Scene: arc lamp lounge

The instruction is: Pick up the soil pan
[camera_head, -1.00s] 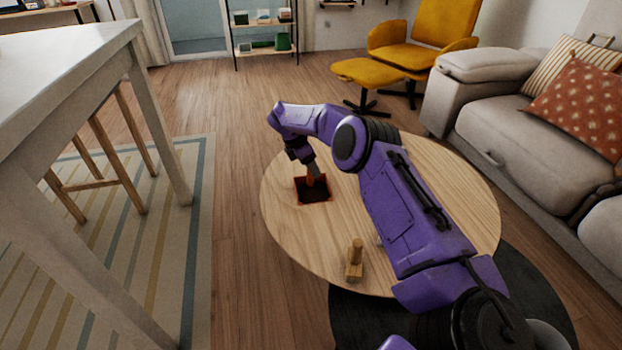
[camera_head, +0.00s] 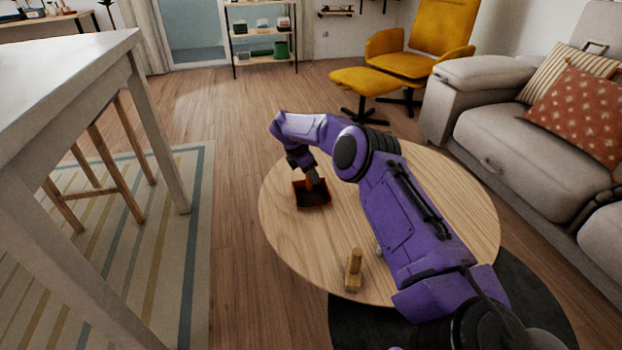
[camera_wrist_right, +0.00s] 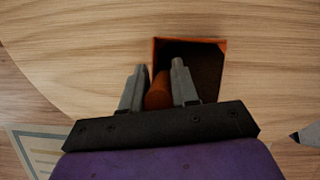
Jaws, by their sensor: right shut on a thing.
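The soil pan (camera_head: 312,206) is a small square orange-red pan with dark soil or a dark inside. It is over the left part of the round wooden table in the head view. In the right wrist view the pan (camera_wrist_right: 222,46) is ahead of the fingers, with its orange handle between them. My right gripper (camera_head: 312,176) is shut on the handle; its two grey fingertips (camera_wrist_right: 158,72) flank the handle in the wrist view. I cannot tell whether the pan touches the table. My left gripper is not in view.
The round wooden table (camera_head: 455,205) has a small wooden object with an upright handle (camera_head: 353,271) near its front edge. A tall white table (camera_head: 60,55) stands at left. A grey sofa (camera_head: 520,140) is at right and a yellow armchair (camera_head: 430,50) behind.

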